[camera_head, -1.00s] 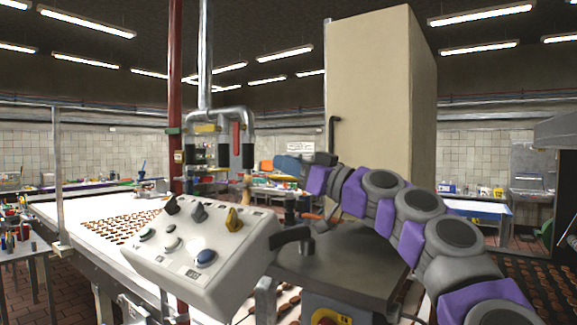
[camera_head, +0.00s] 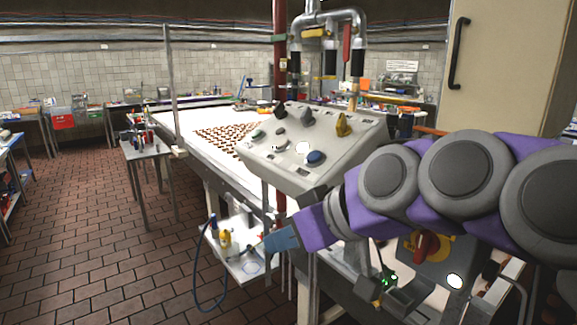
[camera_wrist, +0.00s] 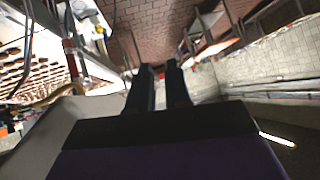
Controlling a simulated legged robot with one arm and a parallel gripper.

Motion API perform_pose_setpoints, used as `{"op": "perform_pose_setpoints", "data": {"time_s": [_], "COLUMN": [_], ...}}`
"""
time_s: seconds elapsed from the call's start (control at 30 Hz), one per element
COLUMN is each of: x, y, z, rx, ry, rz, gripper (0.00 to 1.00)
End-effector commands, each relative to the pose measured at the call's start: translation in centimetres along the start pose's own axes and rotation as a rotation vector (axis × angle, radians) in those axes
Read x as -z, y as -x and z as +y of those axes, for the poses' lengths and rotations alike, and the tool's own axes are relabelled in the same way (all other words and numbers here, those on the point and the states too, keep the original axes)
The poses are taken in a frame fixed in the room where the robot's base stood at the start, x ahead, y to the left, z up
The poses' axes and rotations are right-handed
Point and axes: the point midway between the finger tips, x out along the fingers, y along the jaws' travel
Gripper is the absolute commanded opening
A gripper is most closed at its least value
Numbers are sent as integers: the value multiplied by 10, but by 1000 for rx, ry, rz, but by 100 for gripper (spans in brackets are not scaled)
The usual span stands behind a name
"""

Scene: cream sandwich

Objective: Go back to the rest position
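My arm, in purple and grey, reaches in from the right in the head view, low and in front of the control panel. My gripper (camera_head: 280,240) is at its left end, below the panel, over the side of the machine. In the wrist view my gripper (camera_wrist: 159,68) shows two dark fingers side by side with a narrow gap between them. Nothing is seen between the fingers. The gripper points out over the tiled floor.
A slanted control panel (camera_head: 312,150) with knobs and buttons stands just behind the arm. A white conveyor (camera_head: 185,122) with brown biscuits runs behind it. A small shelf with bottles (camera_head: 238,250) is beside the gripper. The brick floor (camera_head: 90,240) at left is clear.

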Motion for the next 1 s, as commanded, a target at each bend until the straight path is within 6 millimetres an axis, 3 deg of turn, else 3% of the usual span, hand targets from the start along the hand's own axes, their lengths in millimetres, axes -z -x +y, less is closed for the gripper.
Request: {"op": "perform_pose_setpoints", "data": {"time_s": [0.03,0.23,0.4,0.5,0.6,0.7,1.0], "x": [-34,-170,-283,-334,-367,-386,-392], "y": [-10,-29,-15,-2,10,18,20], "z": [-4,-8,-10,-15,-20,-25,-26], "rx": [-25,-154,-292,-363,-416,-446,-456], "ry": [-40,-255,-474,-592,-677,-727,-745], "rz": [-90,-428,-679,-791,-863,-905,-918], "gripper": [18,18,18,18,18,18,18]}}
